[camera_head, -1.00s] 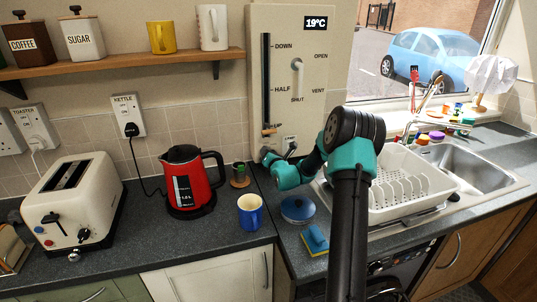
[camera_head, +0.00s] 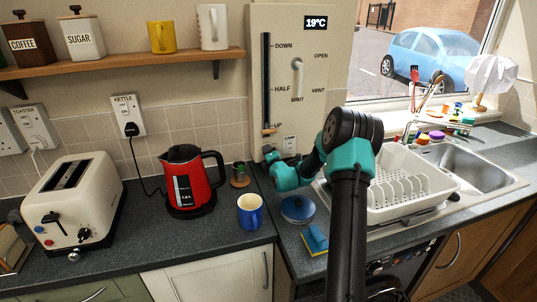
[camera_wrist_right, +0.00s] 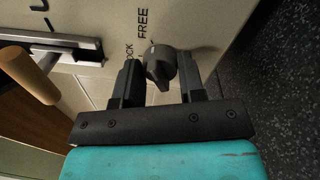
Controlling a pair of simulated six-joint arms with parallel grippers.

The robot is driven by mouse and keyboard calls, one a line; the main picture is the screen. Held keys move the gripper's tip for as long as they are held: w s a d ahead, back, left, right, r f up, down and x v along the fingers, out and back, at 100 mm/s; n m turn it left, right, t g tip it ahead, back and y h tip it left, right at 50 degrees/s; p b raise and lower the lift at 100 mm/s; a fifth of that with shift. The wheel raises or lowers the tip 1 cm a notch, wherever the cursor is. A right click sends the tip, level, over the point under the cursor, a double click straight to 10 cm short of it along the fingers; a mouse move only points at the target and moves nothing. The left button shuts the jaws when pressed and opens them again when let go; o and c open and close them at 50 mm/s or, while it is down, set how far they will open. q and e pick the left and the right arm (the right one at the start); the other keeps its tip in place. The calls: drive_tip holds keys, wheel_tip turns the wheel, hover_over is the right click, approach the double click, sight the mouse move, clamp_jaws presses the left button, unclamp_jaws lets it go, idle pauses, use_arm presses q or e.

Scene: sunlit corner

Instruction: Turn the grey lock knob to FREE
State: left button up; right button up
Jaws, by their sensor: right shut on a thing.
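The grey lock knob (camera_wrist_right: 158,66) sits on the cream panel (camera_wrist_right: 205,25) in the right wrist view, beside the printed words LOCK and FREE. My right gripper (camera_wrist_right: 160,88) is shut on the knob, with one dark finger on each side of it. I cannot tell exactly which word the knob points at. In the head view my right gripper (camera_head: 269,153) is at the lower left of the panel (camera_head: 325,50), and the knob is hidden behind it.
The panel's slider with a wooden handle (camera_wrist_right: 30,75) is close to my right gripper.

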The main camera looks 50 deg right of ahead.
idle(0.3)
drive_tip(key=o, duration=0.9)
drive_tip(key=shift+n, duration=0.3)
